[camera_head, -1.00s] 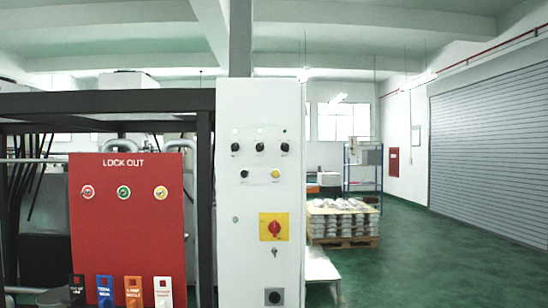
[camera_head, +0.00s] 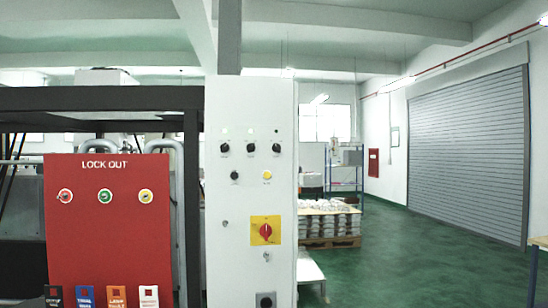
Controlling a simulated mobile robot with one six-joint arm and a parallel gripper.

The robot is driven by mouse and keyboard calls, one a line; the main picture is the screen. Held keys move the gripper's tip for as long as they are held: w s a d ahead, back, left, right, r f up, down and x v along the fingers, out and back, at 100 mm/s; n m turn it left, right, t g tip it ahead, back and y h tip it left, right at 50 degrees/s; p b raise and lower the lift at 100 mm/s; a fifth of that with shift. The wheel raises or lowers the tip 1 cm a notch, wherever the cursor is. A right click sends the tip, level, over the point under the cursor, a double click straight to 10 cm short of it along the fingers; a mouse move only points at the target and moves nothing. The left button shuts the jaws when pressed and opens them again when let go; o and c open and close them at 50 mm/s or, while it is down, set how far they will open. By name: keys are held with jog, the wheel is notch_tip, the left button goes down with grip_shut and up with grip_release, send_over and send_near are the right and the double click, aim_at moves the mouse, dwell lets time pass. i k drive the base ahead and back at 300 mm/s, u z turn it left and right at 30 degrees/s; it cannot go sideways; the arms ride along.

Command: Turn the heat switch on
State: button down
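A tall white control cabinet (camera_head: 232,262) stands near the middle of the head view. Near its top is a row of black rotary knobs: a left knob (camera_head: 224,148), a middle knob (camera_head: 251,147) and a right knob (camera_head: 276,148). Below them are another black knob (camera_head: 234,175) and a yellow button (camera_head: 267,175). A red rotary switch on a yellow plate (camera_head: 265,231) sits lower down. The labels are too small to read, so I cannot tell which one is the heat switch. My gripper is not in view.
A red lockout board (camera_head: 110,245) with several hanging tags stands left of the cabinet, before a dark metal frame (camera_head: 90,99). A pallet of castings (camera_head: 328,225) is behind on the right. Green floor (camera_head: 410,245) is open at right, before a grey shutter (camera_head: 468,145); a table edge shows far right.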

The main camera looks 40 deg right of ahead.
aim_at(276, 147)
jog(key=z, duration=0.95)
jog(key=k, duration=0.95)
jog(key=i, duration=0.65)
